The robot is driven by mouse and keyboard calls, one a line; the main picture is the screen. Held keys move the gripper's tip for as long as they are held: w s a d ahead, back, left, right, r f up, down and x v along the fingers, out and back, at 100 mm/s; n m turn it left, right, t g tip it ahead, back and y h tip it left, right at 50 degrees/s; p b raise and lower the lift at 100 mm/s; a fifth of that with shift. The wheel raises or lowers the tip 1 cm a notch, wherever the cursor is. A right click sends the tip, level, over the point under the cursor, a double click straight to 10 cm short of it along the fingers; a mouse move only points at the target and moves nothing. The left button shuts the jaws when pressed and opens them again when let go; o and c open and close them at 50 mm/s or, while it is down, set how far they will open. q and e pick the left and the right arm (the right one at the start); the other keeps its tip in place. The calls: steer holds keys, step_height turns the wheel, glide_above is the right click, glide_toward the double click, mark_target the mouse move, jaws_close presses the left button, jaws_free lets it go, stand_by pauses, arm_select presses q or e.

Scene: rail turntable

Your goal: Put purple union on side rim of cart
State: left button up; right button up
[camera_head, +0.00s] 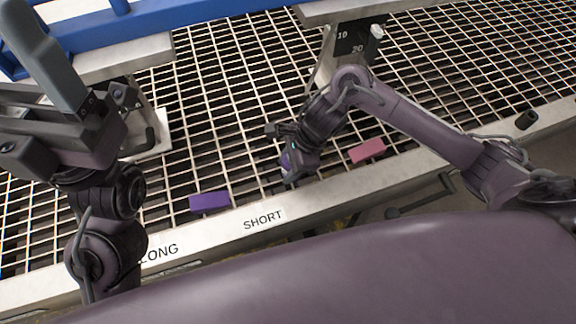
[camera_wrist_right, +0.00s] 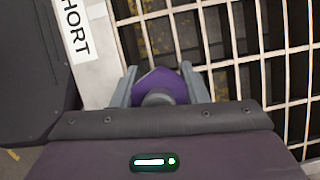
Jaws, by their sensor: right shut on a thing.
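The purple union (camera_wrist_right: 163,84) sits between the two fingers of my right gripper (camera_wrist_right: 160,78) in the right wrist view. In the head view my right gripper (camera_head: 289,172) points down over the grating near the rim, and only a little purple of the union (camera_head: 286,160) shows. The cart's side rim (camera_head: 317,203) is the pale strip marked LONG and SHORT; it also shows in the right wrist view (camera_wrist_right: 96,68), left of the union. My left gripper (camera_head: 40,80) is raised at the far left, close to the camera; its finger gap is unclear.
A purple block (camera_head: 209,202) lies on the grating by the rim, left of my right gripper. A pink block (camera_head: 367,151) lies to its right. A dark cylinder (camera_head: 526,120) is at far right. A plate marked 10 and 20 (camera_head: 352,40) stands behind. A blue rail (camera_head: 150,22) crosses the back.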

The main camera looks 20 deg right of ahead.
steer(key=shift+r, duration=0.1)
steer(key=shift+f+b, duration=0.25)
steer(key=shift+b, duration=0.05)
steer(key=o, duration=1.2)
steer(key=shift+r, duration=0.15)
